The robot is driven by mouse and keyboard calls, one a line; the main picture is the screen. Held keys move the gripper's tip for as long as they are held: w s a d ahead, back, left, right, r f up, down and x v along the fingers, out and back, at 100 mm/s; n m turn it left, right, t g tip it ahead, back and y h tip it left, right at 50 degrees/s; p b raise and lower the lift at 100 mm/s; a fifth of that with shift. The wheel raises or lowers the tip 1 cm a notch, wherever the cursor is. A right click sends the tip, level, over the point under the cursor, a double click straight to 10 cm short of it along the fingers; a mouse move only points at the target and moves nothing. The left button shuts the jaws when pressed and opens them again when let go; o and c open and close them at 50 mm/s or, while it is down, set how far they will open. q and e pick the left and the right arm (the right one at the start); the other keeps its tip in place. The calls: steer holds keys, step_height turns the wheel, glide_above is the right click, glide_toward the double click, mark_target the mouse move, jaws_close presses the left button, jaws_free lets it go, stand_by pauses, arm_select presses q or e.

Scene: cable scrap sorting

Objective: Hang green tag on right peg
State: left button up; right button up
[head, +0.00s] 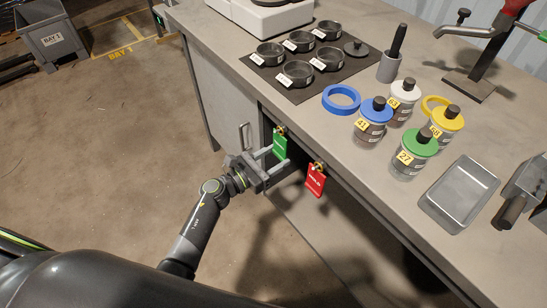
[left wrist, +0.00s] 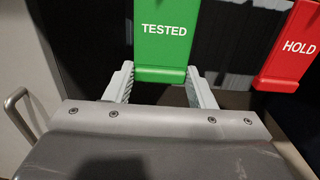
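The green tag (head: 280,144), lettered TESTED in the left wrist view (left wrist: 162,35), hangs on a peg at the table's front edge. The red tag (head: 316,180), lettered HOLD, hangs on another peg to its right; it also shows in the left wrist view (left wrist: 290,45). My left gripper (head: 275,160) is at the green tag's lower end. Its fingers (left wrist: 161,80) stand apart on either side of the tag's bottom edge, with narrow gaps seeming to show. The upper part of the green tag is cut off in the left wrist view. My right gripper is out of view.
Jars with blue, white, yellow and green lids, including the green-lidded jar (head: 414,155), stand on the table above the pegs. A dark mat (head: 278,82) with several cups and a metal tray (head: 460,195) are there too. A cabinet handle (head: 243,137) is left of my gripper.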

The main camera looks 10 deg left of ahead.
arm_select(q)
steer(key=shift+c, duration=0.5)
steer(key=shift+r, duration=0.25)
steer(key=shift+r+p, duration=0.35)
steer(key=shift+p, duration=0.1)
steer(key=shift+a, duration=0.1)
steer(key=shift+v, duration=2.95)
steer(key=shift+r, duration=0.2)
